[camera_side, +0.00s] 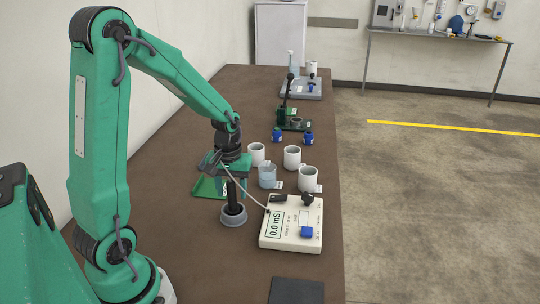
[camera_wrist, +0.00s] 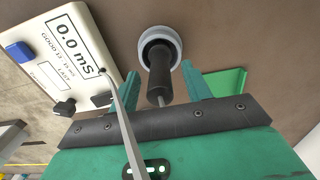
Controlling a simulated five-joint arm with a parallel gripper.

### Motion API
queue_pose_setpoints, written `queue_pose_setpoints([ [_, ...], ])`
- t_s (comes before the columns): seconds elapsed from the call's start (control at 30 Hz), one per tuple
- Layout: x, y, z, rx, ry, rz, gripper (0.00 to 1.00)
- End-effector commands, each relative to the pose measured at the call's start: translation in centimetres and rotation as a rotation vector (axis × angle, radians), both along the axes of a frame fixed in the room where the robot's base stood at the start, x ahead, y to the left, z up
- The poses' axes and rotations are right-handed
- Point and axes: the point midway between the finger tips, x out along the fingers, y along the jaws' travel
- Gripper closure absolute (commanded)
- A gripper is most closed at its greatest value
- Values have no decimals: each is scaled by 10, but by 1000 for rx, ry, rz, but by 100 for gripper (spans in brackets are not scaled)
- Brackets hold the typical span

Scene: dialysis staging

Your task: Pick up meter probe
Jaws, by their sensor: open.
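The meter probe (camera_side: 232,190) is a black rod standing upright in a round grey holder (camera_side: 233,220) on the brown table. In the wrist view the probe (camera_wrist: 158,78) shows between the two green fingers, with its foot in the grey ring (camera_wrist: 173,45). My gripper (camera_side: 233,172) is over the holder, pointing down, with its open fingers on either side of the probe's upper part. In the wrist view my gripper (camera_wrist: 160,72) shows gaps beside the probe. A grey cable runs to the white meter (camera_side: 272,238), which reads 0.0 mS.
A green tray (camera_side: 209,188) lies left of the holder. A dark pad (camera_side: 296,291) lies at the front.

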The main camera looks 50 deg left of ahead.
Motion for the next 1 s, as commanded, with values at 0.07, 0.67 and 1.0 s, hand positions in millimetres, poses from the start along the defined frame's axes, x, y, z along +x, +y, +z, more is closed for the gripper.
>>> queue_pose_setpoints([
  [0.07, 0, 0, 0, 0, 0, 0, 51],
  [0.67, 0, 0, 1, 1, -1, 0, 100],
  [1.0, 1, 0, 19, 1, -4, 0, 100],
])
